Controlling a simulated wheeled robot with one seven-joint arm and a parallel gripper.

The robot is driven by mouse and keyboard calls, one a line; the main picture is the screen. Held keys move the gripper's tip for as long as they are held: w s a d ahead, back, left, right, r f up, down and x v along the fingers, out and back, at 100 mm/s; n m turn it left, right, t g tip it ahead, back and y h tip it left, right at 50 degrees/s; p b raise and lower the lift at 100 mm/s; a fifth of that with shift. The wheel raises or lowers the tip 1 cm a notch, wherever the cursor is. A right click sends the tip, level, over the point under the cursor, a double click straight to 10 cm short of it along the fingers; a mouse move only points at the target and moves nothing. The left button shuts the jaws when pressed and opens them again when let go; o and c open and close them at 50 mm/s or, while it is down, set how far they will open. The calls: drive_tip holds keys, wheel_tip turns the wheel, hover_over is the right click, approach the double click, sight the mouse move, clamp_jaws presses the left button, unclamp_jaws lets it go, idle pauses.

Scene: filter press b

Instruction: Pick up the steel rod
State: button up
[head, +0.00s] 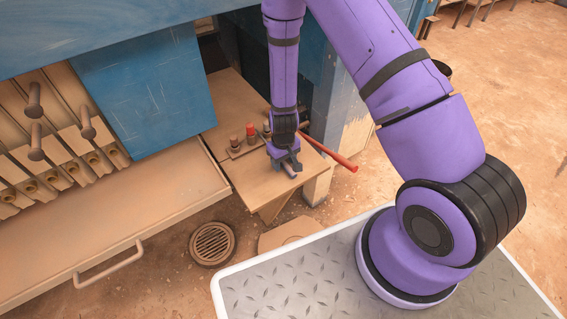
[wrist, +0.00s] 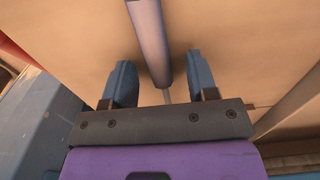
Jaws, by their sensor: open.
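The steel rod (wrist: 150,38) is a grey cylinder with a thinner end toward my gripper, seen in the wrist view over a tan surface. It runs from the top of the picture down between my two blue-grey fingers. My gripper (wrist: 161,82) is open, with one finger on each side of the rod and a gap on both sides. In the head view my gripper (head: 285,161) is low over the small tan table (head: 254,184), near its front right edge. The rod is mostly hidden by the gripper there, and I cannot tell its height above the table.
A red bar (head: 333,151) sticks out past the table's right edge, close beside my gripper. The blue press panel (head: 150,85) and a tan tray (head: 160,205) lie left.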

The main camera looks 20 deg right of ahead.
clamp_jaws()
wheel_tip(320, 180, up, 9)
drive_tip(key=shift+r, duration=0.1)
drive_tip(key=shift+s+r, duration=0.15)
hover_over(294, 174)
drive_tip(key=shift+w+f, duration=0.2)
drive_tip(key=shift+f, duration=0.6)
drive_tip(key=shift+s+f, duration=0.2)
drive_tip(key=shift+f, duration=3.2)
drive_tip(key=shift+f, duration=0.35)
